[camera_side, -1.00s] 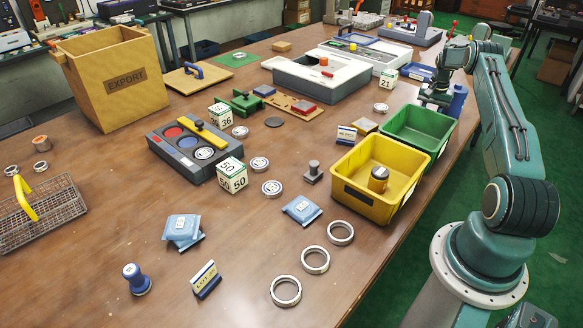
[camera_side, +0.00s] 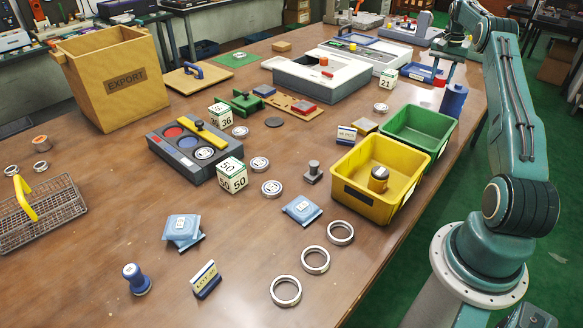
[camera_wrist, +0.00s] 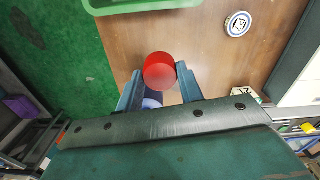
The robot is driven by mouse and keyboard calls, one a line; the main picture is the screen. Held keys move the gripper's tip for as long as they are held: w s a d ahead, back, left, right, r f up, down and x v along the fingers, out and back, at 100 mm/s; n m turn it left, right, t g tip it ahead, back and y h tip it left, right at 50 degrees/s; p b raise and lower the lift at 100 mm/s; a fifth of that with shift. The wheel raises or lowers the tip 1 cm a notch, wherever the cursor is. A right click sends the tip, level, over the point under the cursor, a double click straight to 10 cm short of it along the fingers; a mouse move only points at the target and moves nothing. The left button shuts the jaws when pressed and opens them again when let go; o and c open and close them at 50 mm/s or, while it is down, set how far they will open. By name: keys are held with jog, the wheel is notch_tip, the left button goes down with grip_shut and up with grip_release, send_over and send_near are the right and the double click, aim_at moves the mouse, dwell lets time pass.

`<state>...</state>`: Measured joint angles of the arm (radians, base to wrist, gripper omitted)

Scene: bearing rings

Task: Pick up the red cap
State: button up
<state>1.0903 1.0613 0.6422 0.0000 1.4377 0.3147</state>
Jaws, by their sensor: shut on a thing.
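The red cap (camera_wrist: 160,71) sits between the two blue fingertips of my gripper (camera_wrist: 161,82) in the wrist view. It also shows in the side view (camera_side: 440,80), small, just below the fingers. My gripper (camera_side: 442,72) is shut on the cap and holds it up near the table's right edge. A blue cylinder (camera_side: 453,101) stands on the table below and to the right of the cap. Part of a blue round thing (camera_wrist: 152,103) shows between the fingers in the wrist view.
A green bin (camera_side: 421,125) and a yellow bin (camera_side: 345,190) stand in front, to the left. A blue tray (camera_side: 416,76) lies close on the left. A bearing ring (camera_wrist: 237,24) lies at the wrist view's upper right. The table edge drops to green floor on the right.

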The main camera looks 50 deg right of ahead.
aim_at(441, 77)
jog(key=shift+r, duration=2.1)
jog(key=shift+a, duration=0.1)
